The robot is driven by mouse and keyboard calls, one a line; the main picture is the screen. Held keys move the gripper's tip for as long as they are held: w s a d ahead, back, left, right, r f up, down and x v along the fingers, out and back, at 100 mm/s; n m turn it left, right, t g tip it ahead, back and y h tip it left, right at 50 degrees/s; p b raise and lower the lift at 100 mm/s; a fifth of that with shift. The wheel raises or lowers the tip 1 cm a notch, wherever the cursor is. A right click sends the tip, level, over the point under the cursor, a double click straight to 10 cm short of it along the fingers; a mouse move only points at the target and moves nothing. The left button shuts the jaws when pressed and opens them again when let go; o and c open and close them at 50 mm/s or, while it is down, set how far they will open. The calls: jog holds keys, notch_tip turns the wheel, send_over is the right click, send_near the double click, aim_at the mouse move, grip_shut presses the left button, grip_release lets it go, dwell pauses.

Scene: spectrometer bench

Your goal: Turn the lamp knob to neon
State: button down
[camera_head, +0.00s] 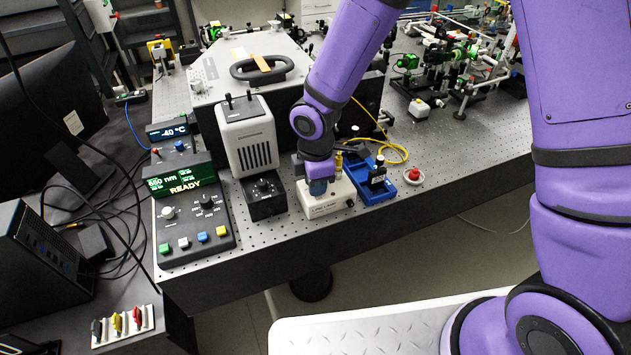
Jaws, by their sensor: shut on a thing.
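The line lamp (330,205) is a cream-white box with a printed label on its front, near the bench's front edge. My purple arm reaches down to it from above. My gripper (318,186) points down at the top of the box and is shut on the lamp knob, which it hides. The knob's pointer and the markings around it cannot be read. A small black knob (350,203) shows at the right of the box's front face.
Left of the lamp stand a grey vented housing (250,140) on a black base with a dial (264,187), and a control panel (187,242) reading READY. Right are a blue tray (373,190) and a red button (414,175). A yellow cable (393,148) lies behind.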

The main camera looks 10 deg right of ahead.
jog(key=c, duration=1)
grip_release()
jog(key=shift+r, duration=0.1)
notch_tip(320, 180, up, 11)
jog(key=shift+f, duration=0.2)
